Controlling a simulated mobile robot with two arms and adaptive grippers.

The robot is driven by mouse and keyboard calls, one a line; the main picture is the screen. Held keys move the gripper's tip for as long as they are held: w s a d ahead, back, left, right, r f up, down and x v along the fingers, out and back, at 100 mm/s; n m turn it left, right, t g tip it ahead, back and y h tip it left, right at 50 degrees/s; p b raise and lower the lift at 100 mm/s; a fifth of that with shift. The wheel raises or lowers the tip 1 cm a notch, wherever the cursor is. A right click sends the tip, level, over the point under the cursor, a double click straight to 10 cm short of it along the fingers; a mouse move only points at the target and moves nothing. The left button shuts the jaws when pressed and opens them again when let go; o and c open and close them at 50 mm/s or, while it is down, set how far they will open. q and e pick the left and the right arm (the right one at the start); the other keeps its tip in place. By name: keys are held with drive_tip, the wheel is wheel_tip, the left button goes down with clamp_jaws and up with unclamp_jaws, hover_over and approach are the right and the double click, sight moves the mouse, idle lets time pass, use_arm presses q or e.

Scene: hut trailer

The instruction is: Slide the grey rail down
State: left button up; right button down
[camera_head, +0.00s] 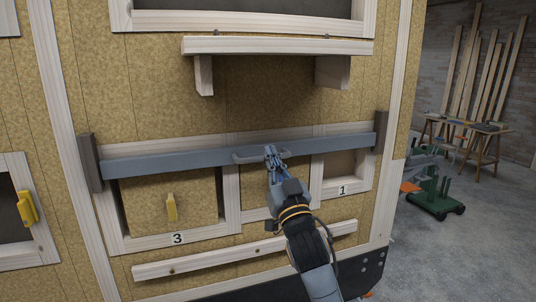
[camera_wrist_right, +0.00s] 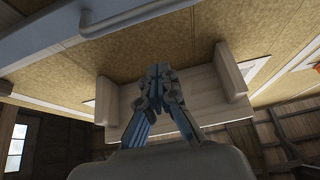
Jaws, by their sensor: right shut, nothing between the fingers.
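The grey rail (camera_head: 200,158) is a long bar across the hut wall, above the compartments numbered 3 and 1. Its ends sit at two dark upright brackets (camera_head: 91,163). A grey handle (camera_head: 262,156) is on the rail near its middle. My right gripper (camera_head: 270,150) is shut and empty, with its fingertips at the handle's right part in the head view; I cannot tell whether they touch. My left gripper is out of view.
A wooden shelf (camera_head: 280,46) juts out above the rail. A pale wooden batten (camera_head: 250,250) runs below.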

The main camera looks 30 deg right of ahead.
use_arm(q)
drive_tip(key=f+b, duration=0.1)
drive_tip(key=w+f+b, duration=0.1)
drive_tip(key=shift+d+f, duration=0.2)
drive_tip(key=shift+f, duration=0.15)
use_arm(e)
drive_tip(key=v, duration=0.5)
drive_tip(key=shift+s+f, duration=0.15)
drive_tip(key=shift+f, duration=0.35)
